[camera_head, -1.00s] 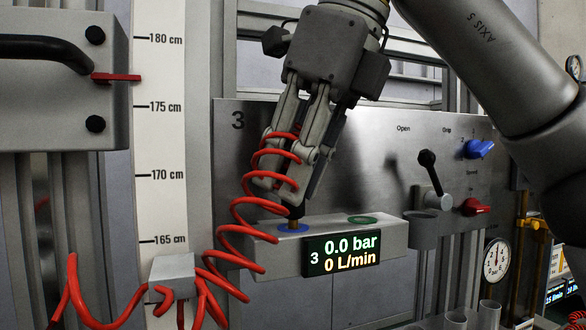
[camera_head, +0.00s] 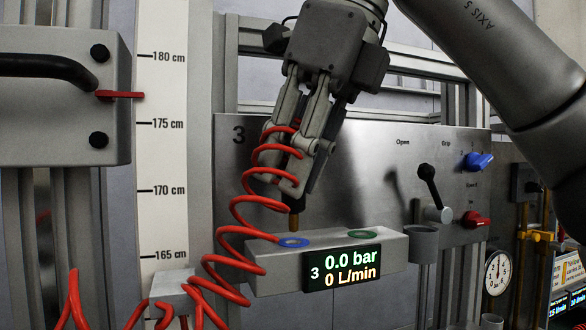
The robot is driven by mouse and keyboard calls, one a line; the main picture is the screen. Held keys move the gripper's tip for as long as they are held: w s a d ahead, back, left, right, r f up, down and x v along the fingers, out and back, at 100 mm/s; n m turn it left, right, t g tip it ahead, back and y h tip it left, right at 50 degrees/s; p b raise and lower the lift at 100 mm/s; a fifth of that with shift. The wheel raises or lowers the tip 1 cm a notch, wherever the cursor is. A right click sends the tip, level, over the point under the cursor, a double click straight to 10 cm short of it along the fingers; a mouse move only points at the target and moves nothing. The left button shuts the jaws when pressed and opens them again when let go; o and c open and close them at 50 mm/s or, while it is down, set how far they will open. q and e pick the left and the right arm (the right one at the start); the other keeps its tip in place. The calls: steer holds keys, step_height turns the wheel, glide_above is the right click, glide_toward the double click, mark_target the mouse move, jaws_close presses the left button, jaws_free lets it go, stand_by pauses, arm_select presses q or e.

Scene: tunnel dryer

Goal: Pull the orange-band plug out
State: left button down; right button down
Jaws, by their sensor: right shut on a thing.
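My right gripper (camera_head: 293,180) is shut on a dark plug (camera_head: 297,204) with a brass tip (camera_head: 294,221) pointing down. The fingers and the red coiled hose (camera_head: 232,262) in front hide most of the plug; I cannot make out an orange band. The tip hangs just above the blue-ringed socket (camera_head: 294,242) on the grey block (camera_head: 272,268), apparently clear of it. A green-ringed socket (camera_head: 351,234) beside it is empty. My left gripper is not in view.
A display (camera_head: 342,267) on the block reads 0.0 bar and 0 L/min. To the right are a black lever (camera_head: 428,180), a blue knob (camera_head: 478,161), a red knob (camera_head: 475,219) and a grey cup (camera_head: 420,244). A centimetre scale (camera_head: 160,150) stands at left.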

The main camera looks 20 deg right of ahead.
steer(key=shift+r, duration=0.1)
steer(key=shift+w+r, duration=0.1)
steer(key=shift+r, duration=2.05)
